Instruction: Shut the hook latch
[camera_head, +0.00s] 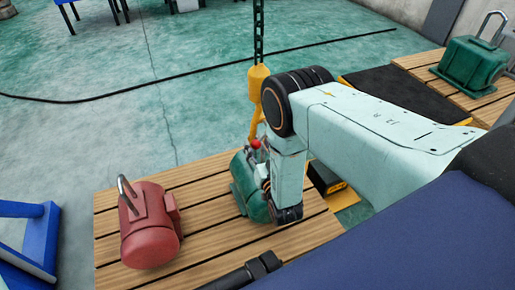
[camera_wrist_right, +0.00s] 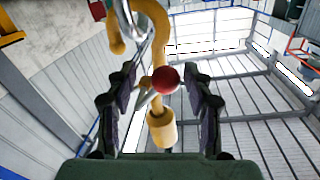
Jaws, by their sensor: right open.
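The yellow hook (camera_head: 257,92) hangs on a black chain above the green motor (camera_head: 247,192). In the right wrist view the hook (camera_wrist_right: 162,131) lies between my fingers, its curve toward the top. A red ball (camera_wrist_right: 166,79) sits by its latch lever (camera_wrist_right: 146,102); I cannot tell whether the latch is shut. A metal lifting ring (camera_wrist_right: 133,22) shows at the hook's curve; whether it is threaded through is unclear. My right gripper (camera_wrist_right: 161,75) is open, one finger on each side of the ball, with visible gaps. My left gripper is not in view.
The green motor stands on a slatted wooden pallet (camera_head: 110,240), with a red motor (camera_head: 150,228) to its left. Another green motor (camera_head: 472,64) is on a platform at the upper right. A blue frame (camera_head: 28,235) stands at the left edge. The floor behind is mostly clear.

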